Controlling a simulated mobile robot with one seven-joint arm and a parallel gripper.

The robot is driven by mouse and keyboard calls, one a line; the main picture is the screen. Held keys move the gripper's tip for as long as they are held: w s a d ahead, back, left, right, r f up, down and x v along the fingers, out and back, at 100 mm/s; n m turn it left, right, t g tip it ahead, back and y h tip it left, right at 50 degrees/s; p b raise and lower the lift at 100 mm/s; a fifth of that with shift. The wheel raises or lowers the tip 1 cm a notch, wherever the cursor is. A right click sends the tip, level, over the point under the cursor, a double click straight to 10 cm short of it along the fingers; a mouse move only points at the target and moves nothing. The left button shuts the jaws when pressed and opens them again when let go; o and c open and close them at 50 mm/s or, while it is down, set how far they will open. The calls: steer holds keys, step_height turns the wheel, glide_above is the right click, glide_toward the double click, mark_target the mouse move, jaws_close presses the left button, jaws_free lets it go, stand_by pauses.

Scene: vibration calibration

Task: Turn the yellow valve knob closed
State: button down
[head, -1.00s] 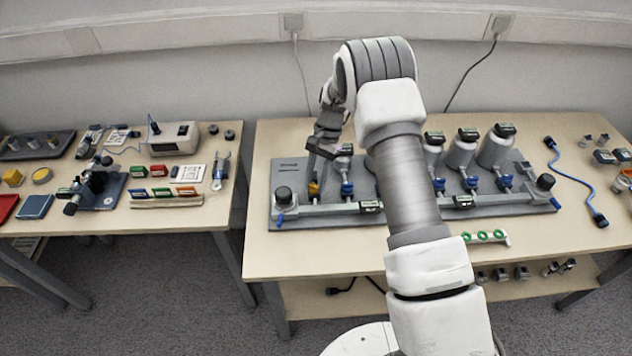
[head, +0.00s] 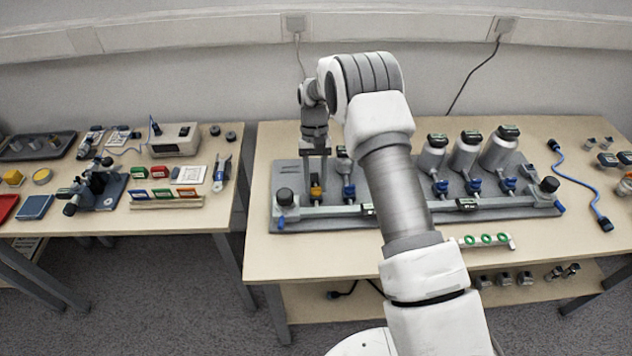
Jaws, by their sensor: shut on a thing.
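The yellow valve knob (head: 316,192) sits at the left end of the manifold, just above its grey pipe (head: 330,211). My gripper (head: 315,180) points straight down over it, with one finger on each side, and is shut on the knob. The knob shows only in part between the fingers, so its exact turn angle cannot be read. Several blue valve knobs sit further right on the same grey base plate (head: 287,173), one of them (head: 348,191) close to the right of my gripper.
Grey canisters (head: 464,152) stand on the plate behind the blue knobs. A black-capped post (head: 284,197) stands close left of the gripper. A blue cable (head: 583,184) lies at right. My arm hides the plate's middle. The left table (head: 110,222) holds several small instruments.

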stand_by(0.4)
steer(key=c, duration=0.5)
jaws_free()
steer(key=p+v, duration=0.2)
steer(key=v, duration=1.5)
steer(key=shift+w+r, duration=0.1)
steer(key=shift+r, duration=0.1)
